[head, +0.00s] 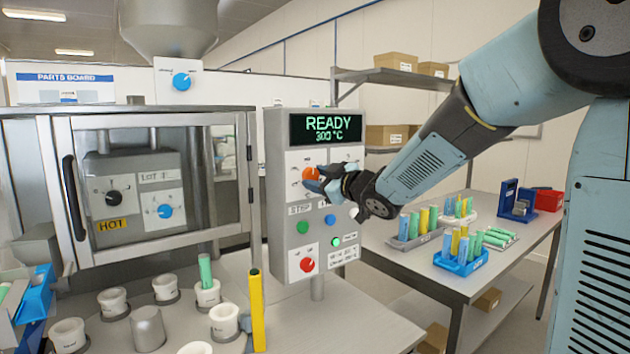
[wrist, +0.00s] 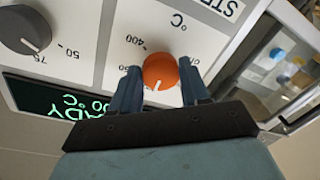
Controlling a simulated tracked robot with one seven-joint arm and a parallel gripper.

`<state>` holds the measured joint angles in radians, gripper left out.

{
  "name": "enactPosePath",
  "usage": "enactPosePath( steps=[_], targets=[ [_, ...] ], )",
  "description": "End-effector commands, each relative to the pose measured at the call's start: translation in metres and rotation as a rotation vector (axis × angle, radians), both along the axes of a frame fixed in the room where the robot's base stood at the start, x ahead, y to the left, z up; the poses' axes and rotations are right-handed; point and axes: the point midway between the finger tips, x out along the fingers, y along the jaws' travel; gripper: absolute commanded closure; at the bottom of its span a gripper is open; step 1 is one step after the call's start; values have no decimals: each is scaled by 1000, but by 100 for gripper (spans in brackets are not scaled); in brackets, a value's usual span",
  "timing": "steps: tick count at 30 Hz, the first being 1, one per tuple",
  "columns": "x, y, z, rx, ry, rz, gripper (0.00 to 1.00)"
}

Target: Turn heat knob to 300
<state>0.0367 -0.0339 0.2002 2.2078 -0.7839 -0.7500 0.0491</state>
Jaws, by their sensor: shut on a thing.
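The orange heat knob (head: 311,173) sits on the upper left of the control panel, below the display. In the wrist view the knob (wrist: 160,68) has a white pointer mark pointing toward my gripper's base, and the scale labels "400" and "°C" show beside it. My gripper (head: 316,183) reaches in from the right. Its two blue fingers stand on either side of the knob, shut on it. The display (head: 325,128) reads "READY" and "300 °C". My fingers and palm hide part of the scale around the knob.
A dark grey knob (wrist: 24,30) is next to the orange one. Green and blue buttons and a red knob (head: 307,264) sit lower on the panel. A glass-doored cabinet (head: 150,185) stands left, white cups (head: 112,301) in front, a table with tube racks (head: 460,262) right.

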Motion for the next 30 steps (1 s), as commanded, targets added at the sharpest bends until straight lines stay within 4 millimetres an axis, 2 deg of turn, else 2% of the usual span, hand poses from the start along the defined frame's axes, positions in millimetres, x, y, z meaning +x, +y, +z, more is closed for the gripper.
enactPosePath(
  steps=[3,4,11,22,26,30],
  targets=[
    [-1,2,-2,-2,2,4,85],
    [-1,2,-2,-1,3,4,53],
    [-1,1,-1,1,3,2,31],
    [-5,-3,0,0,1,1,29],
    [-17,-12,0,1,1,0,29],
    [-37,-28,1,0,0,0,29]
  ],
)
